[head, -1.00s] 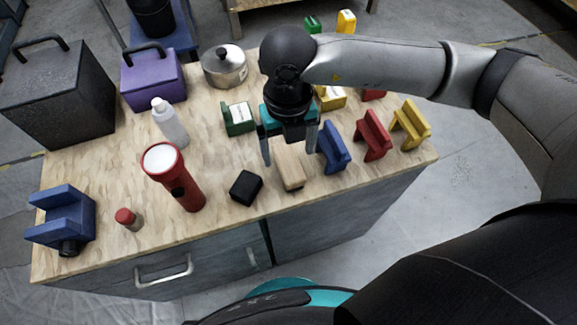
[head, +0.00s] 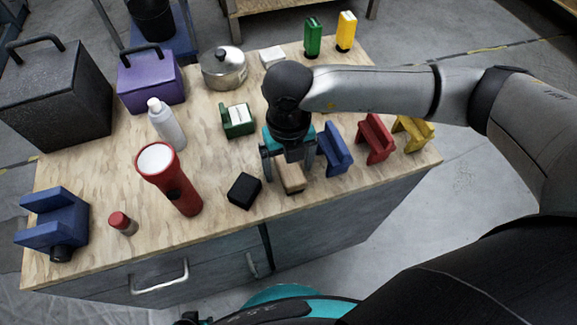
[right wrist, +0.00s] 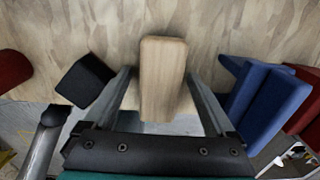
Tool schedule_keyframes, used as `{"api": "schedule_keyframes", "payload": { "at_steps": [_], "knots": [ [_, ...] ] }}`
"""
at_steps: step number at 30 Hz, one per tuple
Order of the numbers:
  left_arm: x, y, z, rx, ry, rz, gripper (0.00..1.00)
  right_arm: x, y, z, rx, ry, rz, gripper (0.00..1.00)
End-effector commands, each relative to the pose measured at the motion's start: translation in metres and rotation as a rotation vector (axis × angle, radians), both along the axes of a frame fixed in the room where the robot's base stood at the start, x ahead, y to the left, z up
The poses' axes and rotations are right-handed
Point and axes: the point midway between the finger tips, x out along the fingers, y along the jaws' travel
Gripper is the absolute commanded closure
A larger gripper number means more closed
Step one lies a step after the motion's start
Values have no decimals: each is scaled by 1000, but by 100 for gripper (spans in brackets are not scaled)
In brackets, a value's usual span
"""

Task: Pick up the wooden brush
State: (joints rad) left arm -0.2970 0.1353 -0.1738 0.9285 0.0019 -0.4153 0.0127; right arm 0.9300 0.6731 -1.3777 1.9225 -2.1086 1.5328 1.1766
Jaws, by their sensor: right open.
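The wooden brush (head: 291,180) is a small pale wood block near the front edge of the plywood worktop. My right gripper (head: 288,174) is over it, pointing down, with its fingers apart. In the right wrist view, the brush (right wrist: 162,75) lies between the two open fingers (right wrist: 165,105), with a gap on each side. The brush's upper part in the head view is hidden behind my gripper. My left gripper is not in view.
A black block (head: 244,190) stands just left of the brush, and a blue stand (head: 334,150) just right. A red flashlight (head: 170,180), red holder (head: 375,138) and yellow holder (head: 413,132) are further out. The worktop's front edge is close.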

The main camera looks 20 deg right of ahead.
Motion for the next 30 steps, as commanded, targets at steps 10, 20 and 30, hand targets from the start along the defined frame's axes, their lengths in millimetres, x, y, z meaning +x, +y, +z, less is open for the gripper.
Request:
{"api": "schedule_keyframes", "payload": {
  "at_steps": [10, 20, 30],
  "knots": [
    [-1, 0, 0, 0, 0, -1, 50, 0, 0, 0, 0, 0, 0, 44],
    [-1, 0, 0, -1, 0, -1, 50, 0, 0, 1, 0, 0, 0, 81],
    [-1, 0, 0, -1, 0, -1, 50, 0, 0, 1, 0, -1, 0, 100]
  ]
}}
